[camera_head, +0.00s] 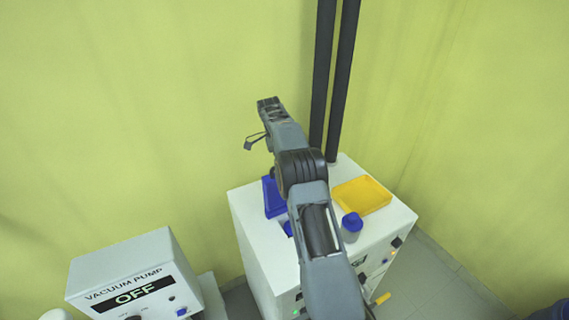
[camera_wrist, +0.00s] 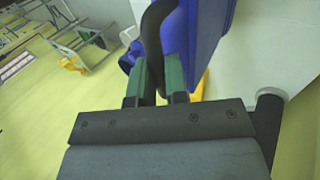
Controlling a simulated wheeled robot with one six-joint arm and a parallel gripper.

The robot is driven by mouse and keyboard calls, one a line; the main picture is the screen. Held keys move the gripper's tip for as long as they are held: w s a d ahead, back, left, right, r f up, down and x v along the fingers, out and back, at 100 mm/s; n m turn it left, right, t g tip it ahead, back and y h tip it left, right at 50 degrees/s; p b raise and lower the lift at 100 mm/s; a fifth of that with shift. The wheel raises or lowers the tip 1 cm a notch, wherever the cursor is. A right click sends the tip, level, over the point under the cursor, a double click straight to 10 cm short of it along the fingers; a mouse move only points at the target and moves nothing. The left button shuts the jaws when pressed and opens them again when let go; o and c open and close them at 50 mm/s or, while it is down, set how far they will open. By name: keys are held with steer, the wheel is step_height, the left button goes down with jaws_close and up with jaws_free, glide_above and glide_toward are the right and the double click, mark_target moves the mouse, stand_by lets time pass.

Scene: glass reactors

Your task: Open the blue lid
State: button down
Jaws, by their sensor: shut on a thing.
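The blue lid (camera_wrist: 205,35) fills the upper middle of the wrist view, close to my gripper (camera_wrist: 160,68). The green-padded fingers are closed around a dark curved handle (camera_wrist: 155,32) along the lid's left side. In the head view a blue piece (camera_head: 271,197), which appears to be the lid, shows on the white cabinet just left of my arm. My arm covers part of it, and my fingers cannot be made out there. How far the lid is tilted is hard to tell.
The white cabinet (camera_head: 250,216) also bears a yellow tray (camera_head: 362,194) and a blue-capped grey bottle (camera_head: 351,228), right of my arm. Two dark vertical pipes (camera_head: 334,80) rise behind. A vacuum pump (camera_head: 135,272) reading OFF stands lower left. Green-yellow walls enclose the back.

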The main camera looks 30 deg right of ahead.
steer(key=shift+f, duration=0.5)
steer(key=c, duration=1.6)
jaws_free()
steer(key=o, duration=0.3)
steer(key=shift+w, duration=0.25)
steer(key=shift+o, duration=0.9)
steer(key=shift+s+r, duration=0.1)
steer(key=shift+r, duration=0.1)
